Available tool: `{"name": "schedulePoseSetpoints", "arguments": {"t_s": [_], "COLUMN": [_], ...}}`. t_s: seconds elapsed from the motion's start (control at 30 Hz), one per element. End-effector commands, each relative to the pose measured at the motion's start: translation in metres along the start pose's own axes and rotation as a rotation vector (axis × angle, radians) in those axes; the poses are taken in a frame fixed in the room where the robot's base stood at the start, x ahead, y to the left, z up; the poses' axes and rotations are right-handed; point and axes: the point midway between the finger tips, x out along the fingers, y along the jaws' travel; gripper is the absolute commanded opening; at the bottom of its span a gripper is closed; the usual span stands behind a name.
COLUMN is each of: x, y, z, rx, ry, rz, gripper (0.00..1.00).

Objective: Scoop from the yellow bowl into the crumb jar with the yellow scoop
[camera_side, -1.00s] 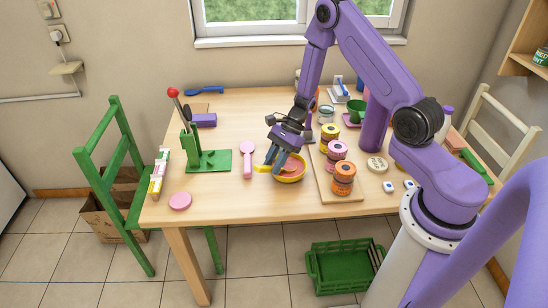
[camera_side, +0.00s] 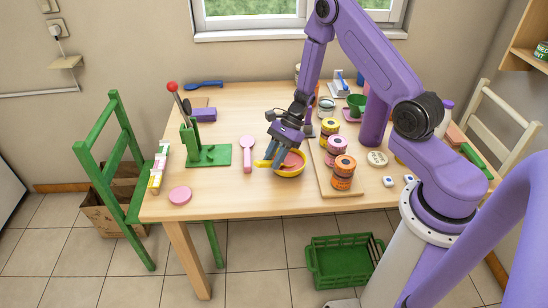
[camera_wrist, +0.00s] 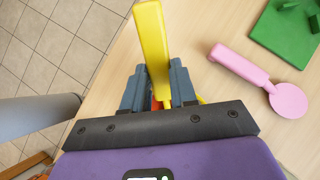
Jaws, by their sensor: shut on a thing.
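My gripper (camera_side: 278,158) is shut on the yellow scoop (camera_side: 262,164), with its fingers pointing down at the yellow bowl. The scoop's handle (camera_wrist: 153,40) sticks out beyond the fingers (camera_wrist: 159,90) in the wrist view. The scoop's head is hidden behind the fingers. The yellow bowl (camera_side: 291,174) stands on the table with pinkish-orange contents. In the wrist view the gripper hides most of it. A small clear jar (camera_side: 326,105), which looks like the crumb jar, stands farther back, right of the gripper. Its contents are too small to tell.
A wooden board (camera_side: 343,193) with stacked, coloured round pieces (camera_side: 343,170) stands right of the bowl. A pink spoon (camera_side: 248,152) lies left of it, also in the wrist view (camera_wrist: 286,98). A green lever stand (camera_side: 208,156) is farther left. The table's front left is mostly clear.

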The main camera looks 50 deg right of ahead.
Motion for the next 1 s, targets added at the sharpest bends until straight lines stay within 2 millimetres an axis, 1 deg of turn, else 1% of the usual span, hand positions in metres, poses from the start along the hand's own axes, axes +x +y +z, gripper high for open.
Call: {"name": "schedulePoseSetpoints", "arguments": {"t_s": [0.17, 0.33, 1.0], "x": [-0.001, -0.004, -0.034], "y": [0.000, 0.000, -0.001], "z": [0.001, 0.006, 0.041], "rx": [-0.001, -0.002, -0.005], "ry": [0.002, 0.019, 0.153], "rz": [0.000, 0.001, 0.000], "gripper": [0.00, 0.00, 0.00]}}
